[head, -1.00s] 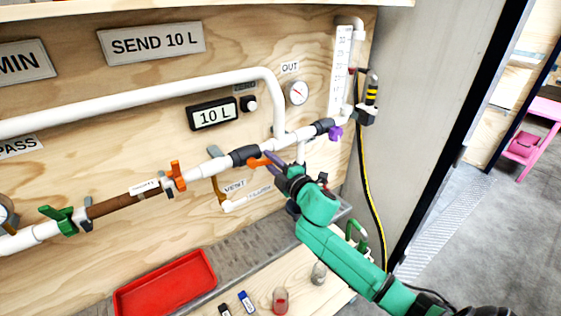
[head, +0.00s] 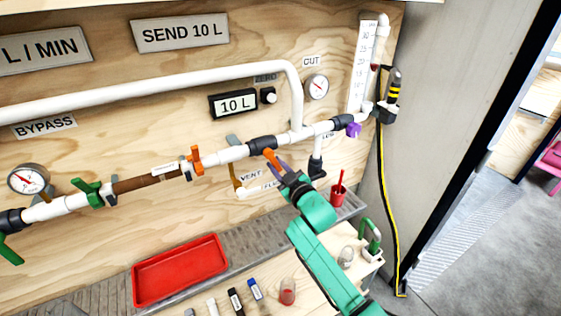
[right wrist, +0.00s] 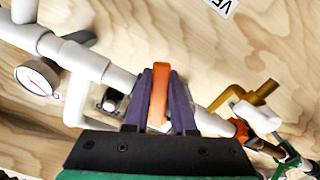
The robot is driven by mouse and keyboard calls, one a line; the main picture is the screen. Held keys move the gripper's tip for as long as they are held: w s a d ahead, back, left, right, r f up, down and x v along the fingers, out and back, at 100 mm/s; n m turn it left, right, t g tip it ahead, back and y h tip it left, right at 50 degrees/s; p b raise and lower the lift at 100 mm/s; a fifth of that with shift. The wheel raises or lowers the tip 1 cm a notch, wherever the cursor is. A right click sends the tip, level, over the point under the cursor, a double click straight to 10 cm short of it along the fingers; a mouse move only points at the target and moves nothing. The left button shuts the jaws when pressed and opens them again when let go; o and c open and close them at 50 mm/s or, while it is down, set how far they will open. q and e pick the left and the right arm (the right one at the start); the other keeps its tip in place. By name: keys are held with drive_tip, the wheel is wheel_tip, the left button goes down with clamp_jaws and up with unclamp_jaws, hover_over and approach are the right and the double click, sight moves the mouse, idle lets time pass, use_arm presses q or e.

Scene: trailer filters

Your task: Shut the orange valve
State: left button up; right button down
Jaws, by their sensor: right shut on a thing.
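An orange lever handle (head: 271,158) sits at a dark fitting on the white pipe, right of the middle of the head view. It slants down to the right, across the pipe. My right gripper (head: 280,170) is shut on it. The right wrist view shows the orange handle (right wrist: 159,95) between my two purple fingers (right wrist: 160,100). A second orange handle (head: 196,160), farther left on the pipe, stands across it and apart from my gripper. My left gripper is not in view.
A purple handle (head: 354,130) is right along the pipe. A brown vent branch (head: 236,178) hangs below the pipe, left of my gripper. A red tray (head: 180,270) and a red cup (head: 338,193) stand below. A green handle (head: 88,190) is at left.

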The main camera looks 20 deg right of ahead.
drive_tip(key=m, duration=0.1)
drive_tip(key=a+m+p, duration=0.1)
drive_tip(key=m, duration=0.1)
drive_tip(key=a+m, duration=0.1)
drive_tip(key=m, duration=0.1)
drive_tip(key=shift+s+a+f+p, duration=0.1)
drive_tip(key=shift+s+f+p, duration=0.05)
drive_tip(key=shift+f+p, duration=0.15)
idle(0.4)
drive_tip(key=c, duration=0.7)
unclamp_jaws()
drive_tip(key=shift+c, duration=0.2)
drive_tip(key=shift+a, duration=0.1)
drive_tip(key=s+d+b, duration=0.2)
drive_tip(key=s, duration=1.2)
drive_tip(key=shift+s+b, duration=0.2)
drive_tip(key=shift+b, duration=0.15)
